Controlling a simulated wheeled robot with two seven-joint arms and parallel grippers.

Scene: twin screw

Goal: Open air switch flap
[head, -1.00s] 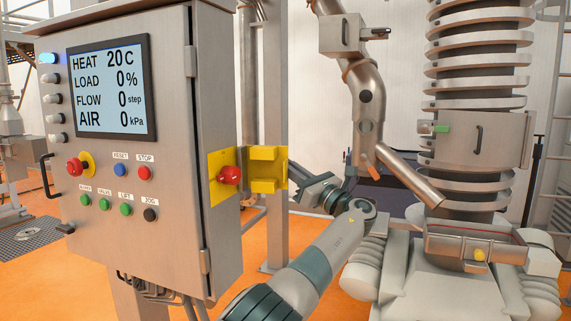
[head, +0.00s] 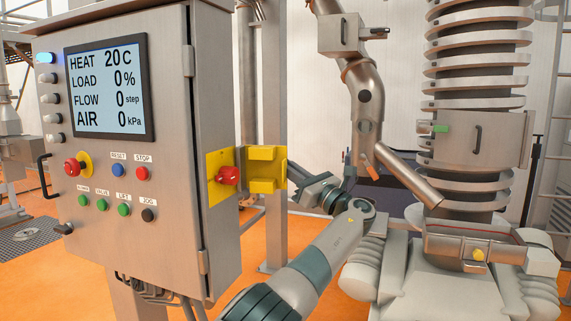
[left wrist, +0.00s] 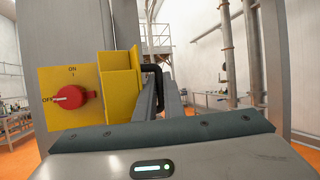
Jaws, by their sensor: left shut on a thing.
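The yellow air switch flap (head: 262,171) stands swung out to the right of its yellow plate (head: 218,160) on the cabinet's side. The red switch knob (head: 229,175) is exposed. In the left wrist view the flap (left wrist: 121,85) stands beside the knob (left wrist: 73,97), which points towards OFF. My left gripper (head: 298,186) is to the right of the flap, its fingertips partly hidden. In the left wrist view my left gripper (left wrist: 163,95) is shut on the flap's black handle (left wrist: 153,74). My right gripper is not in view.
The grey control cabinet (head: 160,235) with a screen (head: 108,85) and several buttons stands at the left. A metal post (head: 273,100) rises behind the flap. A spiral tower (head: 475,80) and a slanted pipe (head: 405,178) stand at the right.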

